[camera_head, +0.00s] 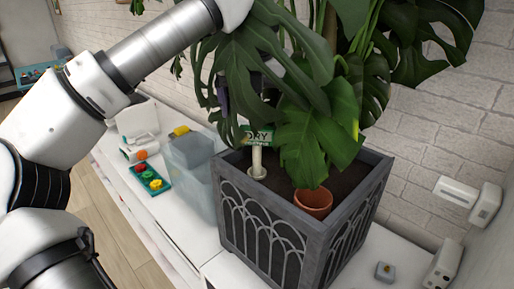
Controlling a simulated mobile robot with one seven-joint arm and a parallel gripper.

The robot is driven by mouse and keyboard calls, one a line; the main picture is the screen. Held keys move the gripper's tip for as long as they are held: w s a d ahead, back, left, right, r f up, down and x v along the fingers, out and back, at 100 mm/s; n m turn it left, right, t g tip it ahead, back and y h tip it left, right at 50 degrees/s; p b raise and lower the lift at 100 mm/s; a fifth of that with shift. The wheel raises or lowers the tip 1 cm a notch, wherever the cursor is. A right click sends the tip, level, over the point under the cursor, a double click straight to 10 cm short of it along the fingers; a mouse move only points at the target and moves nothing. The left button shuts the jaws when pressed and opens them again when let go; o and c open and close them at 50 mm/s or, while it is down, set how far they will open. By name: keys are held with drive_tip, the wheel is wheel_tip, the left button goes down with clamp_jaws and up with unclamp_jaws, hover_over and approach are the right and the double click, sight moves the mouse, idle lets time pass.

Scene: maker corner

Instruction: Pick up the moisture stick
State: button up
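The moisture stick (257,160) is a pale stick with a green label at its top, partly reading "DRY". It stands upright in the soil near the front left corner of the grey planter (284,211). Monstera leaves hang just above it and cover part of the label. My arm reaches in from the left and ends behind a large leaf (257,55). A small dark part beside that leaf may belong to my gripper, but the fingers are hidden. I cannot tell whether they are open or hold anything.
A terracotta pot (313,203) sits in the soil right of the stick. A small grey block (385,272) lies at the right. A brick wall stands behind.

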sight(257, 141)
drive_tip(key=x, duration=0.5)
drive_tip(key=shift+p, duration=0.4)
drive_tip(key=shift+p+x, duration=1.25)
drive_tip(key=shift+x, duration=1.45)
drive_tip(key=shift+w, duration=0.1)
drive_tip(key=shift+c, duration=0.3)
drive_tip(key=c, duration=1.1)
drive_tip(key=shift+r, duration=0.15)
drive_tip(key=shift+r+b, duration=1.3)
drive_tip(key=shift+r, duration=8.6)
